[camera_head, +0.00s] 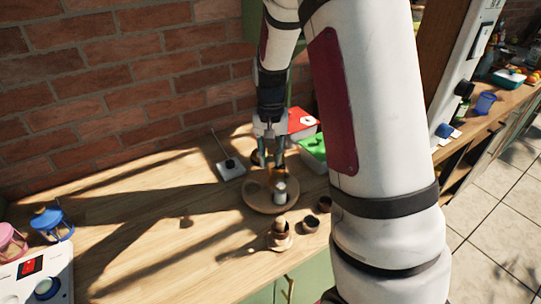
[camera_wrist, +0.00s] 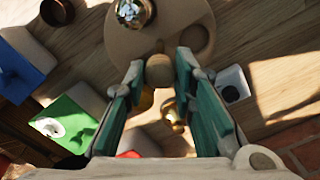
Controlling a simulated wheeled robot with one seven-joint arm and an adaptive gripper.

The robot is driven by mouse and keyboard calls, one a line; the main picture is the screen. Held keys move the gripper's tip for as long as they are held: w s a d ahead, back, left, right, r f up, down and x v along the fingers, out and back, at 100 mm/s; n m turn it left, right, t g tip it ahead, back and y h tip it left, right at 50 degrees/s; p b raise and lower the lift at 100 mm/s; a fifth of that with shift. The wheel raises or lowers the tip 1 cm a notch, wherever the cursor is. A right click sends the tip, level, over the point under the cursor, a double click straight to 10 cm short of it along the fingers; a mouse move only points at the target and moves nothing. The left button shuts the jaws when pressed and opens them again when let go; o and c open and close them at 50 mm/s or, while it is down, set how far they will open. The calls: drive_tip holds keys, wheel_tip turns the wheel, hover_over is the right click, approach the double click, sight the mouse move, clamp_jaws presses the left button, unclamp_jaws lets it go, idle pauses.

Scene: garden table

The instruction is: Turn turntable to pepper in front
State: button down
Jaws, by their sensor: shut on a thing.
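The turntable (camera_head: 254,204) is a round wooden disc on the wooden table; it also shows at the top of the wrist view (camera_wrist: 180,15). A grey-white, metal-topped shaker (camera_head: 280,192) stands on it, seen from above in the wrist view (camera_wrist: 131,12). I cannot tell whether it is the pepper. My gripper (camera_head: 270,160) reaches down at the turntable's far side. In the wrist view, its green fingers (camera_wrist: 160,62) are closed on a round wooden knob (camera_wrist: 159,72) at the disc's edge. A brassy object (camera_wrist: 173,115) lies beyond the knob, partly hidden.
Red-lidded (camera_head: 300,121) and green-lidded (camera_head: 314,147) boxes stand close to the right of the gripper. A white square device (camera_head: 231,169) is to its left. Small dark cups (camera_head: 310,223) and a wooden piece (camera_head: 280,238) stand in front. The table's left middle is clear.

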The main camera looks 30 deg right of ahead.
drive_tip(key=shift+n, duration=0.7)
drive_tip(key=shift+r+n+p, duration=0.1)
drive_tip(key=shift+n+p, duration=0.35)
drive_tip(key=shift+n, duration=1.95)
drive_tip(key=shift+n+p, duration=1)
drive_tip(key=shift+n, duration=2.1)
drive_tip(key=shift+n+p, duration=1.25)
drive_tip(key=shift+n, duration=1.85)
drive_tip(key=shift+n+p, duration=0.9)
drive_tip(key=shift+n, duration=1.6)
drive_tip(key=shift+w+n, duration=0.1)
drive_tip(key=shift+n, duration=0.4)
drive_tip(key=c, duration=1.3)
unclamp_jaws()
drive_tip(key=shift+c, duration=0.2)
